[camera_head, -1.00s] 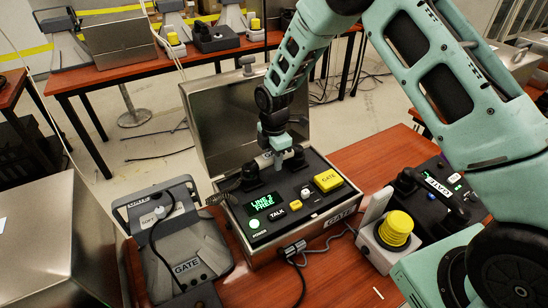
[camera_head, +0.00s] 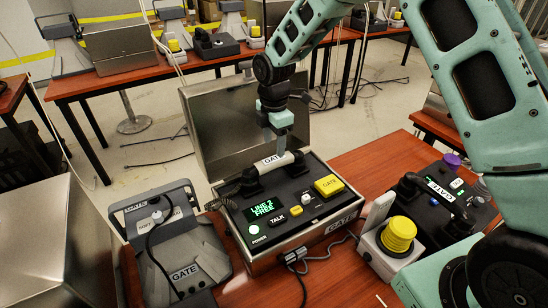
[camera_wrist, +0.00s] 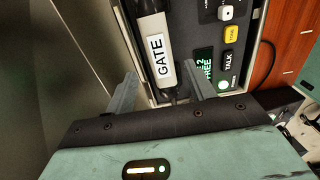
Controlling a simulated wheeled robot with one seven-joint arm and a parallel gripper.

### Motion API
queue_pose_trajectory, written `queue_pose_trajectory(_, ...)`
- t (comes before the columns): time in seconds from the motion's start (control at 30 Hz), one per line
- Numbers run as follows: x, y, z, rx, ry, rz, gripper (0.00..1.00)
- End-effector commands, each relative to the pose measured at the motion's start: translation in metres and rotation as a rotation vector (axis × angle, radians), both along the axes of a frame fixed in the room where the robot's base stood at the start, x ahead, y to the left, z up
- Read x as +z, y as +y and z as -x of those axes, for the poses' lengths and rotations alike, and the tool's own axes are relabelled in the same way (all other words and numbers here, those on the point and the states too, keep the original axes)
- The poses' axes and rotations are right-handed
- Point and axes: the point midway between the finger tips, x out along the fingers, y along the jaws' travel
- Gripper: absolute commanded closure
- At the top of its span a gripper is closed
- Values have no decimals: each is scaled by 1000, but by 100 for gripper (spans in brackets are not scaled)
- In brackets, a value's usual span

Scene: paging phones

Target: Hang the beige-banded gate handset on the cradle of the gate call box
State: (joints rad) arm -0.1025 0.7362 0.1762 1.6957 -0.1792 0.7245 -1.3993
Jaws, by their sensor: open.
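The gate call box (camera_head: 340,224) is an open metal case with a black panel, its lid raised behind. The gate handset (camera_head: 273,161) has a pale beige band with a GATE label and dark ends. It lies across the cradle at the back left of the panel; its left end meets a coiled cord. I cannot tell if both ends are fully seated. My gripper (camera_head: 280,135) is open just above the handset. In the wrist view, the handset (camera_wrist: 161,62) shows beyond and between my spread fingers (camera_wrist: 160,92), not clasped. The cradle is mostly hidden beneath it.
A grey GATE unit (camera_head: 178,252) stands left of the box. The raised lid (camera_head: 225,120) is close behind my gripper. A metal case (camera_head: 60,250) fills the lower left.

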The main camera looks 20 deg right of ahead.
Motion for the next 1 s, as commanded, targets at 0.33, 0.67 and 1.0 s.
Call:
queue_pose_trajectory(0.33, 40, 4, 5, -14, 0, -4, 46)
queue_pose_trajectory(0.67, 100, 75, 146, -423, 19, -58, 46)
queue_pose_trajectory(1.0, 116, 74, 317, -960, 32, -54, 46)
